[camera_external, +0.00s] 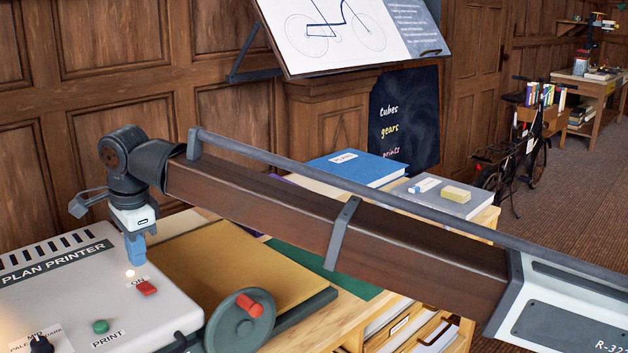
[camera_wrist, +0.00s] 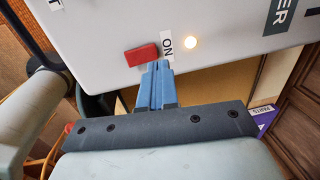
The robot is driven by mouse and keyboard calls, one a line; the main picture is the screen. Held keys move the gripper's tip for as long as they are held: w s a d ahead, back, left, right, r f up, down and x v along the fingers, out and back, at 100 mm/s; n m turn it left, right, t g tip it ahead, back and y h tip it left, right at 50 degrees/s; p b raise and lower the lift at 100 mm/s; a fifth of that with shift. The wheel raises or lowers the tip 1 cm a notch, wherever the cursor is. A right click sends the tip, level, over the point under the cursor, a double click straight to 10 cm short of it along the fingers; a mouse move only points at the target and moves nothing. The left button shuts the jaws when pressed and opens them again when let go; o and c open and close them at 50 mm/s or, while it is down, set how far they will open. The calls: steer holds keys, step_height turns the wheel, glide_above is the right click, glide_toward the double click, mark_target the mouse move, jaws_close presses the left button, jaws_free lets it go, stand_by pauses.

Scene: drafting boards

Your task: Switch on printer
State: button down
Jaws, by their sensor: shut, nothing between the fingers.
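The plan printer (camera_external: 60,285) is a pale box at the lower left of the external view. Its red rocker switch (camera_external: 146,288) sits by the ON label near the right edge. A small round lamp (camera_external: 130,273) beside the switch glows. My gripper (camera_external: 137,262) has blue fingers, shut and empty, pointing down just above the panel behind the switch. In the wrist view the fingertips (camera_wrist: 157,68) appear right beside the red switch (camera_wrist: 141,55), close to the ON label. I cannot tell whether they touch it. The lamp (camera_wrist: 190,42) is bright there too.
A green PRINT button (camera_external: 100,326) and a black knob (camera_external: 40,344) share the panel. A handwheel with a red grip (camera_external: 249,305) stands right of the printer. A blue book (camera_external: 355,167) and a grey book (camera_external: 436,196) lie farther back on the desk.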

step_height(320, 180, up, 10)
steer(key=w+a, duration=0.1)
